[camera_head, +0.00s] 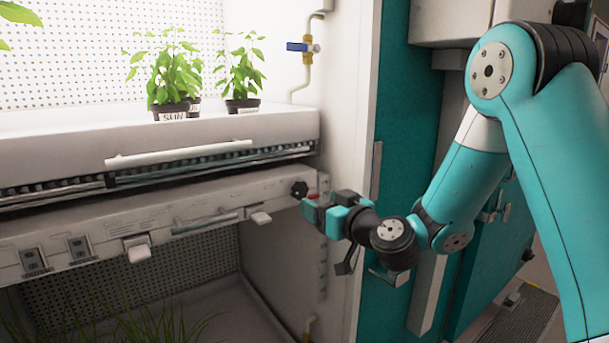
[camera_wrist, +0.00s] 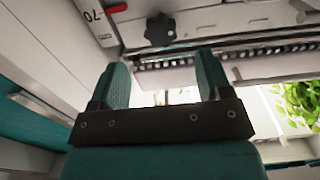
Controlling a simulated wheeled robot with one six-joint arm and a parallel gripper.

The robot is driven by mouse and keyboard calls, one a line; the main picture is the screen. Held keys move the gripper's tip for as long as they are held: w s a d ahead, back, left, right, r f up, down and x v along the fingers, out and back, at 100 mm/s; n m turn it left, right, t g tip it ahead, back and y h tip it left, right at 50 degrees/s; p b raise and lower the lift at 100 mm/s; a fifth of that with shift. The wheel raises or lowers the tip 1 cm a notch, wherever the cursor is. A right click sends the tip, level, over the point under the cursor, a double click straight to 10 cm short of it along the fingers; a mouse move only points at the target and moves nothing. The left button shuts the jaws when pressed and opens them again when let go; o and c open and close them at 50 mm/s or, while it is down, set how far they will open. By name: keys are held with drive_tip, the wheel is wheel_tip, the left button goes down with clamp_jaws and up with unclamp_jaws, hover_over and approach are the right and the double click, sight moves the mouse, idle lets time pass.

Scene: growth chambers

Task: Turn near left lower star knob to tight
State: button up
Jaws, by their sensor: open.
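A black star knob (camera_head: 299,189) sits on the right end of the white rail below the upper shelf. In the wrist view the knob (camera_wrist: 160,29) is at the top, beyond and between the two fingertips. My gripper (camera_head: 308,210) is in front of the rail's right end, just below and to the right of the knob. In the wrist view my gripper (camera_wrist: 162,75) shows two teal fingers spread apart with nothing between them. The fingers look apart from the knob; the exact gap is hard to judge.
The upper shelf (camera_head: 60,133) bears several potted plants (camera_head: 170,75). A white handle bar (camera_head: 180,153) runs along its front. A blue-handled valve (camera_head: 303,47) is on the chamber wall. A teal panel (camera_head: 405,120) stands at right.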

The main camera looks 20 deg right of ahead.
sight(302, 192)
drive_tip(key=p+x, duration=0.3)
drive_tip(key=p, duration=0.1)
drive_tip(key=p+x, duration=0.2)
drive_tip(key=shift+w+a+r, duration=0.15)
drive_tip(key=shift+w+r, duration=0.1)
drive_tip(key=shift+r, duration=0.05)
drive_tip(key=shift+w+a+f+p, duration=0.25)
drive_tip(key=shift+w+f+p, duration=0.1)
drive_tip(key=shift+w+p, duration=0.4)
drive_tip(key=shift+c, duration=0.3)
drive_tip(key=c, duration=0.9)
